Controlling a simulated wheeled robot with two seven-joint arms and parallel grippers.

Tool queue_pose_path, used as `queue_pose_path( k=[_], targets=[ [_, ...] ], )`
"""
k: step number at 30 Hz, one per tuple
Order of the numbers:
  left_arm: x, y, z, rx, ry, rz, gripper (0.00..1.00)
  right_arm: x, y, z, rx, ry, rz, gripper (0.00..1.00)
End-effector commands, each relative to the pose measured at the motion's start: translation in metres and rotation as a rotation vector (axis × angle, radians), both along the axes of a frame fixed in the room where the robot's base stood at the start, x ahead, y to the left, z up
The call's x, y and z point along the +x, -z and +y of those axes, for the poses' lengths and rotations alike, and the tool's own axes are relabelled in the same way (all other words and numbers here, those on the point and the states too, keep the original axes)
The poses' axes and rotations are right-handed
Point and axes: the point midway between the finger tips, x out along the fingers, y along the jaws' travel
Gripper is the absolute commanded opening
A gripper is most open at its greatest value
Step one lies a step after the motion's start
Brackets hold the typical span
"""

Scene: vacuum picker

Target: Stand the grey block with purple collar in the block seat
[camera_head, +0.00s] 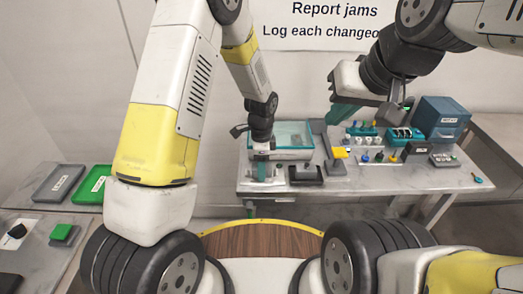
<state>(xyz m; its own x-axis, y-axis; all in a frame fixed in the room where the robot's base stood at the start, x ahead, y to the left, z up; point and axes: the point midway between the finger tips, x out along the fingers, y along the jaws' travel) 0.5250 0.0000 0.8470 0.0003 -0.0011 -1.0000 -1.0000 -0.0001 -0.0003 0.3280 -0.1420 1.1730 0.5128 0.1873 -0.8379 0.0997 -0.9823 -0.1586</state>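I cannot make out the grey block with purple collar or tell which fixture is the block seat; both may be hidden or too small. My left gripper (262,175) points down at the front left of the far table, beside a teal-edged clear-topped box (293,138). Its fingers are too small to tell their opening or any held thing. My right gripper (366,112) hangs above the right half of the table. A teal finger shows at its left; a grey part shows at its right, and I cannot tell whether that is finger or held object.
The far table (450,180) holds a black tray (306,174), a grey stand with a yellow piece (340,153), a teal rack (403,136), small coloured parts and a blue box (441,115). A green tray (93,184) and grey tray (58,183) lie on the left table.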

Motion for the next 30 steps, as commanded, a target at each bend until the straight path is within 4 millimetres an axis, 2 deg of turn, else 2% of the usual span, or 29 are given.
queue_pose_path(
  k=[5,8,21,30],
  targets=[
    [0.0,-0.002,0.0,0.0,0.0,-0.001,0.58,0.0,0.0,0.0,0.0,0.0,0.0,0.0],
    [0.001,-0.011,0.0,-0.002,0.0,-0.003,0.58,0.0,0.0,0.0,0.0,0.0,0.0,0.0],
    [0.001,-0.099,0.0,-0.002,-0.001,-0.003,0.58,0.0,0.0,0.0,0.0,0.0,0.0,0.0],
    [-0.002,-0.133,0.005,-0.009,-0.036,-0.013,0.58,0.0,0.0,0.0,0.0,0.0,0.0,0.0]
  ],
)
